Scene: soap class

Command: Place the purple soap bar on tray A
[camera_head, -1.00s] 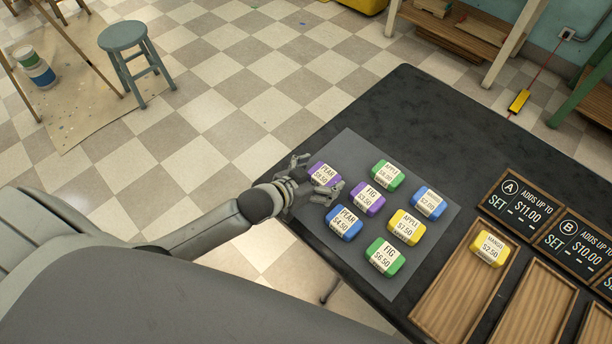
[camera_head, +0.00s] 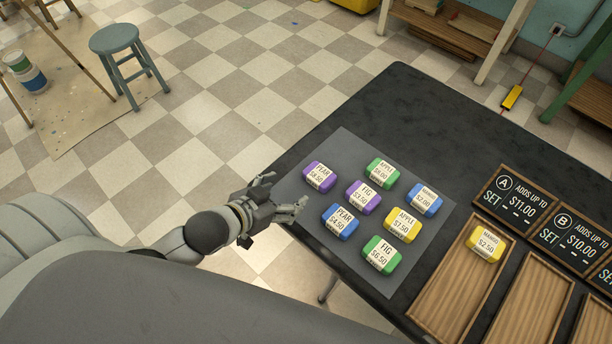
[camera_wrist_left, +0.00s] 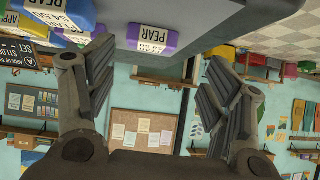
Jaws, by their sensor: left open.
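Two purple soap bars lie on the grey mat (camera_head: 318,212). One purple bar (camera_head: 320,177) is labelled PEAR, with a price that looks like $8.50. The other purple bar (camera_head: 362,198) is labelled FIG $3.50. My left gripper (camera_head: 286,192) is open and empty at the mat's left edge, beside and apart from the PEAR bar. In the left wrist view, the purple PEAR bar (camera_wrist_left: 152,40) shows at the top, between and beyond the spread fingers (camera_wrist_left: 160,90). Tray A (camera_head: 450,293) is the wooden tray below sign A (camera_head: 506,184); a yellow MANGO $2.50 bar (camera_head: 486,243) sits at its far end.
Blue, green and yellow bars share the mat, including a blue PEAR bar (camera_head: 341,221) close to my gripper. Tray B (camera_head: 535,305) stands right of tray A. The black table (camera_head: 425,125) is clear behind the mat.

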